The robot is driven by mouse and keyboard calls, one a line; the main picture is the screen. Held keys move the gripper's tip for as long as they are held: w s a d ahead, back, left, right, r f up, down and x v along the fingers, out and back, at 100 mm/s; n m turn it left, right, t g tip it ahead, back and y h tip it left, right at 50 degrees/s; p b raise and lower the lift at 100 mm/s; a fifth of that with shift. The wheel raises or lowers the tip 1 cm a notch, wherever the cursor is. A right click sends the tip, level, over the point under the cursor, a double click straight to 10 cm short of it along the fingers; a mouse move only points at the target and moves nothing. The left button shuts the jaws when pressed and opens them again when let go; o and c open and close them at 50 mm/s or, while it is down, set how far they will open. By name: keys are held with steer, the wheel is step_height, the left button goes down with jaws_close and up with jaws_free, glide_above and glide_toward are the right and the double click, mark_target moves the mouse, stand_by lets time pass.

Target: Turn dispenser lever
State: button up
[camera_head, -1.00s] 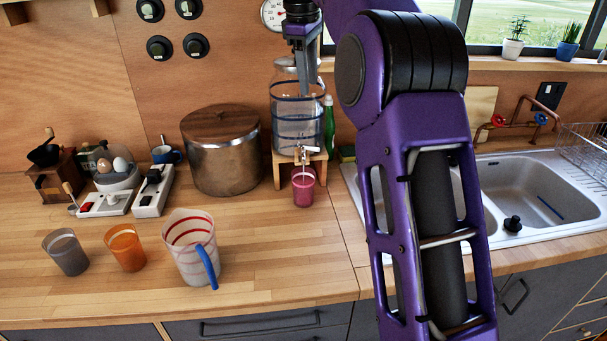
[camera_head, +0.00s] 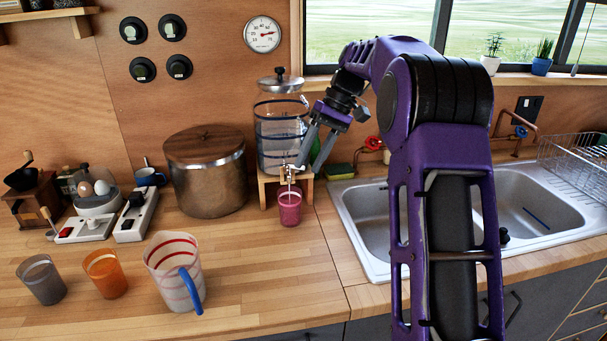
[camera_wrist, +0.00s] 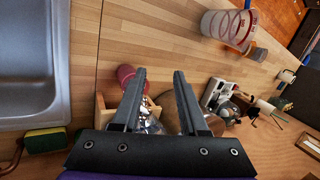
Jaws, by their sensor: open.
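The dispenser (camera_head: 275,135) is a clear glass jar with dark blue bands and a metal lid, on a small wooden stand (camera_head: 265,190). Its metal tap with the lever (camera_head: 289,172) is low on its front. A pink cup (camera_head: 289,208) stands below the tap; it also shows in the wrist view (camera_wrist: 125,73). My gripper (camera_head: 308,166) is open, angled down in front of the jar's right side, its fingertips close to the tap. I cannot tell whether they touch the lever. In the wrist view my gripper (camera_wrist: 159,72) has empty space between its tips, and its fingers partly hide the dispenser.
A large metal pot (camera_head: 207,180) stands left of the dispenser. A measuring jug (camera_head: 172,270), an orange cup (camera_head: 105,273) and a grey cup (camera_head: 41,280) stand at the front left. The sink (camera_head: 365,215) and a green sponge (camera_head: 340,171) are to the right.

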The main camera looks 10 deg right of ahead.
steer(key=s+d+f+m+t+y+b, duration=0.1)
steer(key=d+f+m+y, duration=0.15)
steer(key=m+y, duration=0.2)
steer(key=s+d+f+m+t+y, duration=0.1)
steer(key=d+f+m+y, duration=0.15)
steer(key=m, duration=0.35)
steer(key=m+t+y+b, duration=0.25)
steer(key=m+t, duration=0.65)
steer(key=m, duration=0.5)
glide_toward(305, 169)
steer(key=x, duration=1)
steer(key=shift+w+p, duration=0.3)
steer(key=shift+p, duration=0.1)
steer(key=shift+f, duration=0.1)
jaws_close()
